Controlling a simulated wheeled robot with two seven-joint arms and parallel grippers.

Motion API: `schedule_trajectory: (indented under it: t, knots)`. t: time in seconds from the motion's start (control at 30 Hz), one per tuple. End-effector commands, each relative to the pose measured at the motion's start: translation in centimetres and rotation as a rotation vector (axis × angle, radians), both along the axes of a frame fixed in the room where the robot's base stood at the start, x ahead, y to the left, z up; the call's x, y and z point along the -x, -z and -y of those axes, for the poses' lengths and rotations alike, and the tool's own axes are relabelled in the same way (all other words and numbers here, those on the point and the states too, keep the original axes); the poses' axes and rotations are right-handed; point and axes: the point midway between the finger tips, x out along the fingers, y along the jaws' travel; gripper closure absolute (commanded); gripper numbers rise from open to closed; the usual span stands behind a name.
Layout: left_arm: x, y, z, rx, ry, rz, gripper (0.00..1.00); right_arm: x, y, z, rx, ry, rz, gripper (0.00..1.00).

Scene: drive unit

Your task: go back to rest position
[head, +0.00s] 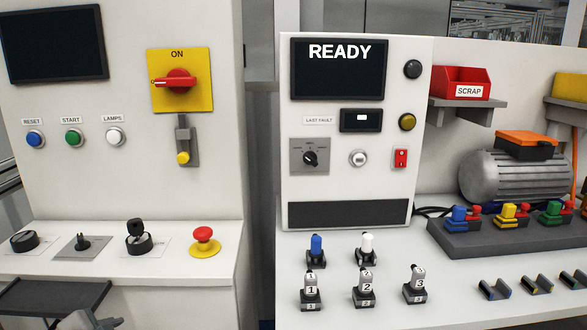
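Neither of my grippers can be made out in the head view. A dark flat piece with a grey part under it shows at the bottom left edge, and I cannot tell what it belongs to. The left cabinet (130,200) carries a red rotary switch (176,81) on a yellow plate marked ON, with its handle lying level. The right panel has a screen (338,69) that reads READY.
A red emergency button (204,235) and several knobs stand on the left ledge. On the right bench are blue (316,246) and white (367,245) plugs, numbered pieces, a motor (515,177) and colored connectors. A red SCRAP bin (461,82) sits on a shelf.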

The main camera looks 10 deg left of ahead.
Motion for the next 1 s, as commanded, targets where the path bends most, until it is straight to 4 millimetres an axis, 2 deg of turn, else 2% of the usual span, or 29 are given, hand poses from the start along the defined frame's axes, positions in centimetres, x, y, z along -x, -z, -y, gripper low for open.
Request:
schedule_trajectory:
  t: [0.03,0.2,0.4,0.5,0.7,1.0]
  knots:
    - [1.3,2.4,1.2,0.039,-0.017,-0.027,0.62,0.0,0.0,0.0,0.0,0.0,0.0,0.69]
    - [5.4,8.9,4.8,0.137,-0.076,-0.113,0.62,0.0,0.0,0.0,0.0,0.0,0.0,0.69]
    - [10.8,14.9,10.0,0.252,-0.154,-0.214,0.62,0.0,0.0,0.0,0.0,0.0,0.0,0.69]
    - [13.6,17.3,12.9,0.307,-0.196,-0.266,0.62,0.0,0.0,0.0,0.0,0.0,0.0,0.69]
    - [18.4,20.2,17.9,0.397,-0.273,-0.352,0.62,0.0,0.0,0.0,0.0,0.0,0.0,0.69]
    - [22.5,21.8,22.7,0.478,-0.348,-0.431,0.62,0.0,0.0,0.0,0.0,0.0,0.0,0.69]
